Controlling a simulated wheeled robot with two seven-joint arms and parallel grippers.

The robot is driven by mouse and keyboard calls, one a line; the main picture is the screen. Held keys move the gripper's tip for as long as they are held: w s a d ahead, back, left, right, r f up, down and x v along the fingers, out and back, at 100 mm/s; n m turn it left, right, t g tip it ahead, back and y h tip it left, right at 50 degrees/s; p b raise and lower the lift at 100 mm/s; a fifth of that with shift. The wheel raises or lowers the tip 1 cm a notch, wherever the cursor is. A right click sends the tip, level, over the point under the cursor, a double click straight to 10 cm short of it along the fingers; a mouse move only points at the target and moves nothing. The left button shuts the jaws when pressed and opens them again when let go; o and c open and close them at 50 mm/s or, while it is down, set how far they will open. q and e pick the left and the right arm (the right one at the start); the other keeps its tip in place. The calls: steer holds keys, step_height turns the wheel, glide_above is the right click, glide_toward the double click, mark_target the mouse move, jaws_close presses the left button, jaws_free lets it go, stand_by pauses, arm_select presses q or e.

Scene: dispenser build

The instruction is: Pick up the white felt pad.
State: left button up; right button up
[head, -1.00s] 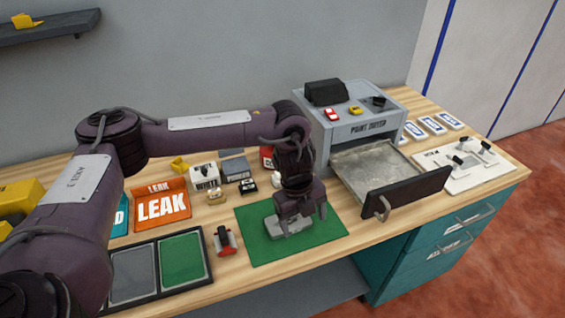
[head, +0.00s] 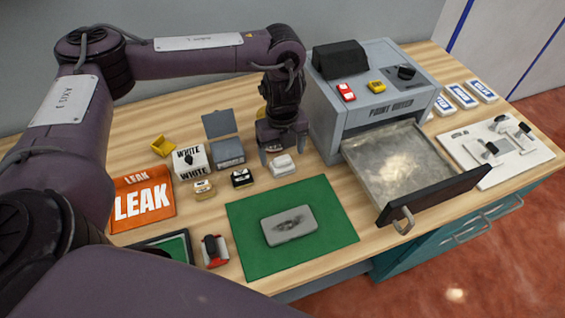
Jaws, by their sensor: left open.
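The white felt pad appears to be the small white block (head: 283,167) on the wooden table, just behind the green mat. My left gripper (head: 283,153) points down over it, open, with its fingertips spread to the left and right of the block's far side. Nothing shows held between the fingers. I cannot tell whether they touch the block. My right gripper is not in view.
A grey block (head: 289,225) with a dark smudge lies on the green mat (head: 250,262). A black-topped piece (head: 242,178) and a tan piece (head: 203,189) sit left of the white block. The grey machine (head: 335,110) with its open drawer (head: 447,197) stands close right.

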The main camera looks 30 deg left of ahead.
mark_target(282, 158)
arm_select(q)
steer(key=f, duration=0.3)
steer(key=f+p, duration=0.1)
steer(key=shift+w+a+f, duration=0.15)
steer(key=shift+w+a, duration=0.05)
steer(key=shift+w, duration=0.1)
steer(key=shift+f, duration=0.1)
steer(key=c, duration=1.1)
steer(key=shift+o, duration=0.2)
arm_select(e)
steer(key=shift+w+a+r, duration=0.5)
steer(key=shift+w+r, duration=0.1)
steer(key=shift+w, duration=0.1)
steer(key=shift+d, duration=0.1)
